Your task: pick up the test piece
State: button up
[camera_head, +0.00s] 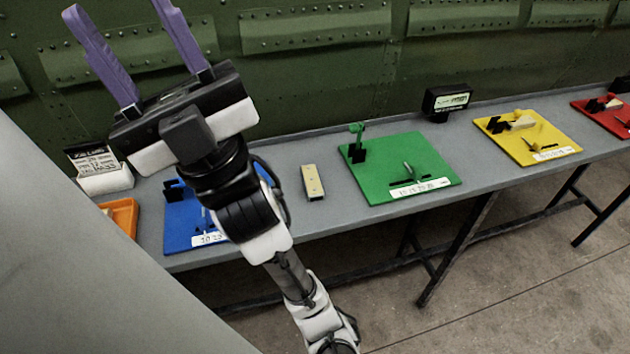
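A small tan bar with dark spots along its top, which fits the test piece (312,181), lies on the grey bench between the blue and green boards. It lies loose, its long side running from back to front. My gripper (117,8) is raised at the upper left, with its two purple fingers wide apart and nothing between them. The right fingertip is cut off by the top edge. My gripper is apart from the bar, up and to the left of it in the picture.
The bench (284,152) runs along a green riveted wall. A blue board (180,228) is partly hidden by my arm. Green (375,186), yellow (505,147) and red (592,109) boards carry small fixtures. A black box (446,102), a label holder (104,180) and an orange tray (124,214) also stand there.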

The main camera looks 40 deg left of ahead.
aim_at(314, 192)
jog(key=j+u, duration=0.35)
jog(key=i+j+u, duration=0.15)
jog(key=u, duration=0.2)
jog(key=i+j+u, duration=0.1)
jog(key=u, duration=0.25)
jog(key=j, duration=0.15)
